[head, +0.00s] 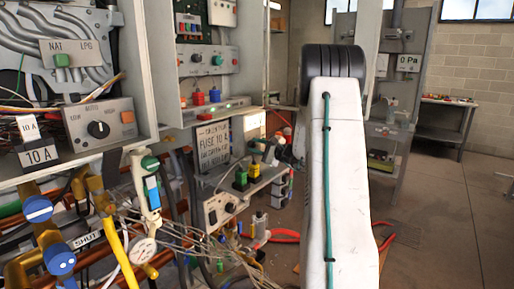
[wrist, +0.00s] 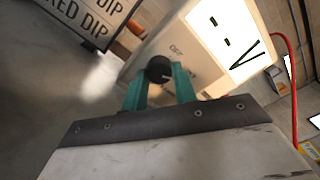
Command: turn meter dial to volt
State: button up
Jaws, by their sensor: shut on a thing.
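The meter (wrist: 200,45) is a pale box with a lit white display (wrist: 228,35) that shows dark dashes and a V-like mark. Its black round dial (wrist: 159,69) sits on the front face, with a small OFF label above it. Other marks around the dial are too small to read. My gripper (wrist: 160,82) has teal fingers, one on each side of the dial, shut on it. A light pointer mark shows on the dial's face. In the head view my white arm blocks much of the middle, and I cannot clearly make out the dial there.
A sign (wrist: 88,18) with large dark lettering stands at the upper left in the wrist view. A red cable (wrist: 287,70) runs beside the meter. In the head view, pipes, a gauge (head: 142,249) and loose wires crowd the left. Open floor (head: 440,220) lies at right.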

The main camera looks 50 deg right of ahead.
jog(key=shift+n, duration=0.4)
jog(key=o, duration=1)
jog(key=s, duration=0.7)
jog(key=shift+s+d, duration=0.3)
jog(key=shift+s, duration=0.1)
